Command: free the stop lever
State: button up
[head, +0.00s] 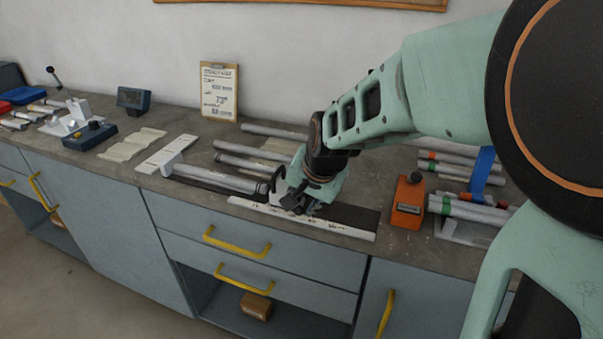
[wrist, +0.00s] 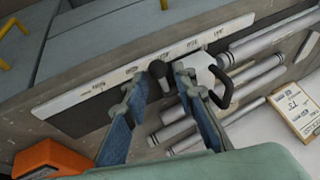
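My gripper (head: 296,202) is open at the frame jig, low over the white marked scale strip (head: 300,219). In the wrist view, my two fingers (wrist: 156,86) stand apart with a dark rounded knob (wrist: 158,70) between their tips. The knob looks like the end of the stop lever; I cannot tell whether either finger touches it. Beside the right finger is a white block (wrist: 198,68) with a black curved handle (wrist: 224,88). A grey tube (wrist: 270,40) lies along the jig with its end near this block. My gripper hides much of the stop in the head view.
An orange box (head: 408,201) stands right of the jig, near tubes with coloured bands (head: 465,210). Several grey tubes (head: 252,163) lie behind the jig. A clipboard (head: 219,92) leans on the wall. Yellow-handled drawers (head: 237,243) are below the bench edge.

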jog(key=shift+x, duration=0.85)
jog(key=shift+r, duration=0.1)
grip_shut()
